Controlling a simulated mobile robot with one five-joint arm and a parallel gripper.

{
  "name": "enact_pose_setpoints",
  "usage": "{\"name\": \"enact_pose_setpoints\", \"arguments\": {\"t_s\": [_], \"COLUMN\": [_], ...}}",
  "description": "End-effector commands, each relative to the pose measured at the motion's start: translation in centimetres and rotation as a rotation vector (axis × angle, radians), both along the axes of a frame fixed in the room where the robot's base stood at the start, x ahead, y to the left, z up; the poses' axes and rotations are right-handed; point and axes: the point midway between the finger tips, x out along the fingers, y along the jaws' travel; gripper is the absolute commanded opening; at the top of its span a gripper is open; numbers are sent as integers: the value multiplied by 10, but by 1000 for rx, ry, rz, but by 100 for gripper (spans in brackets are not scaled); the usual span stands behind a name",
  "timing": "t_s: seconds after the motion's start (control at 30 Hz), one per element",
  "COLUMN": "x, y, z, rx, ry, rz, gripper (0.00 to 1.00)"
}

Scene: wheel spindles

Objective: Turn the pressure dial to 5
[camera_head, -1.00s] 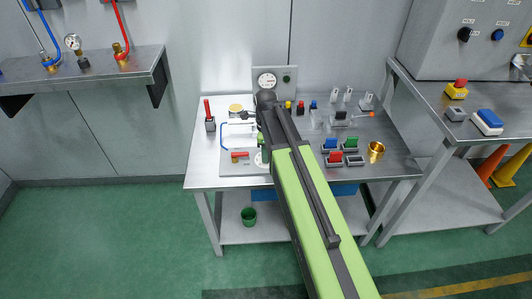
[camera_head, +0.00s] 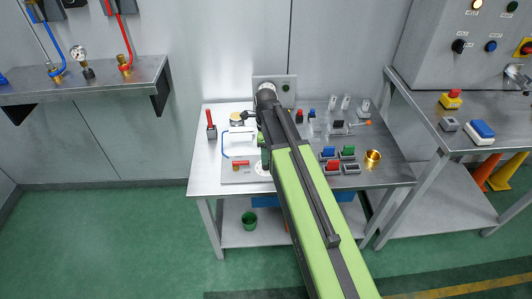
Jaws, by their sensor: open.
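A white round dial plate (camera_head: 261,167) lies on the pale board at the table's front, left of my arm. My arm covers most of it, so its knob, pointer and numbers cannot be read. A small grey upright panel (camera_head: 287,83) stands at the table's back; the end of my arm covers most of its round gauge. My gripper (camera_head: 250,115) is mostly hidden by my own arm; a small dark part sticks out to the left, above the board. It is open. No contact with the dial shows.
On the table (camera_head: 199,178) are a red-handled lever (camera_head: 211,126), a blue-framed part (camera_head: 239,143), a red handle (camera_head: 241,164), coloured blocks (camera_head: 329,153) and a brass cup (camera_head: 373,157). A side bench (camera_head: 425,120) stands right; a wall shelf (camera_head: 120,82) hangs left. Floor at left is clear.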

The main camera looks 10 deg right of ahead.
Motion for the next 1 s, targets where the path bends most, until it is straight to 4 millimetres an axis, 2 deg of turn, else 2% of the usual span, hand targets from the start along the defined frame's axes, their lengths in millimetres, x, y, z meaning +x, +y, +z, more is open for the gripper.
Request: {"name": "enact_pose_setpoints", "arguments": {"t_s": [0.03,0.1,0.4,0.5,0.6,1.0], "x": [0,0,0,0,0,0], "y": [0,0,0,0,0,0], "z": [24,41,106,120,126,123], "rx": [0,0,0,0,0,0], "ry": [0,0,0,0,0,0], "rz": [0,0,0,0,-1,0], "gripper": [52,52,52,52,52,52]}}
